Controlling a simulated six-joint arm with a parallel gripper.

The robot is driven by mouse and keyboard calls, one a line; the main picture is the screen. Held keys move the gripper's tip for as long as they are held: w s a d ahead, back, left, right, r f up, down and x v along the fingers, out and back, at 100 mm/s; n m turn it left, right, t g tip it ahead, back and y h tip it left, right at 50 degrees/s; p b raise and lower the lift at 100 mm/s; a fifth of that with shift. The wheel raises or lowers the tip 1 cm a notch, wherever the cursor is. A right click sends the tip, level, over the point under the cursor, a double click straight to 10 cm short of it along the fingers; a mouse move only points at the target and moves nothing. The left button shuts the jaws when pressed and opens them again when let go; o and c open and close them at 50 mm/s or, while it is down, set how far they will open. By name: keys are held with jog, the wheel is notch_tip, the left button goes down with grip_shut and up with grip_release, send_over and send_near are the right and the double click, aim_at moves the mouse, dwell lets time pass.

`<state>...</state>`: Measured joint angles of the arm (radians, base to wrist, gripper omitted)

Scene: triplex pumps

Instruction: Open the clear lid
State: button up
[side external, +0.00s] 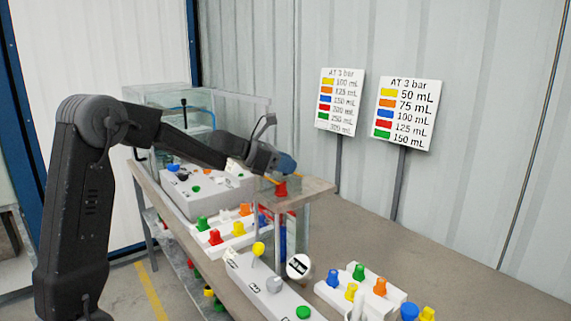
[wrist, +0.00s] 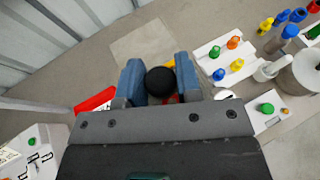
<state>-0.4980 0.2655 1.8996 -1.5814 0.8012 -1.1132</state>
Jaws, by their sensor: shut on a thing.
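The clear lid (side external: 316,188) appears to be the see-through, brownish flat top of a box-like stand on the bench. In the wrist view it shows as a paler square (wrist: 142,42) beyond my fingers. My gripper (side external: 279,177) is just above the lid's left part. In the wrist view the two blue fingers of my gripper (wrist: 160,80) are closed around a round black knob (wrist: 160,81). A red part (side external: 281,189) shows directly under my gripper, with a yellow-orange bit beside it. The knob's join to the lid is hidden.
White blocks with coloured knobs (side external: 238,229) stand left of the stand. A grey control box (side external: 207,190) is behind them. A round white gauge (side external: 299,266) and more coloured pieces (side external: 380,286) are in front. Two sign boards (side external: 404,112) stand behind. The bench at right is clear.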

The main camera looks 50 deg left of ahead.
grip_shut()
jog(key=w, duration=0.9)
jog(key=shift+w, duration=0.15)
jog(key=o, duration=1)
grip_release()
jog(key=v, duration=1.4)
jog(key=shift+f, duration=0.1)
